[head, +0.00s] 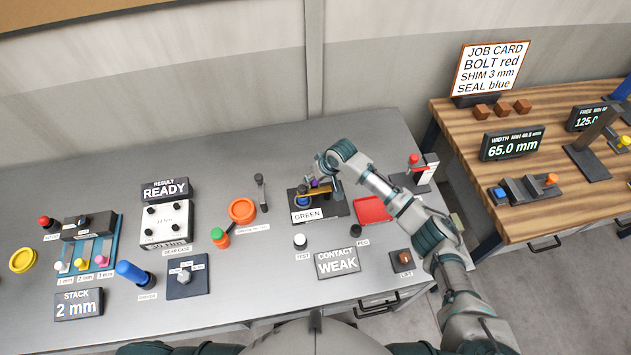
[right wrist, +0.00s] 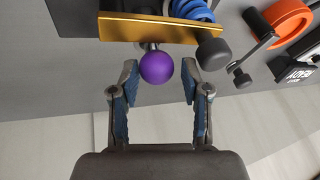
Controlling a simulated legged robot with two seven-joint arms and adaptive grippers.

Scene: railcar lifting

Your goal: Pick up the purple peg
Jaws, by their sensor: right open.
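The purple peg shows as a round purple knob (right wrist: 157,67) in the right wrist view. It sits in front of a gold plate (right wrist: 150,27), which also shows in the head view (head: 318,191). My right gripper (right wrist: 160,82) is open, its two blue-padded fingers on either side of the knob with visible gaps. In the head view my right gripper (head: 326,182) is over the dark fixture with the GREEN label (head: 306,215) and largely hides the peg. The peg's shaft is mostly hidden behind the knob. My left gripper is not in view.
Beside the plate are a blue coil (right wrist: 195,10) and a dark grey knob (right wrist: 214,52). A red tray (head: 373,209) lies right of the fixture. An orange ring (head: 242,211) and a black lever (head: 261,190) stand to its left. The CONTACT WEAK display (head: 338,263) is in front.

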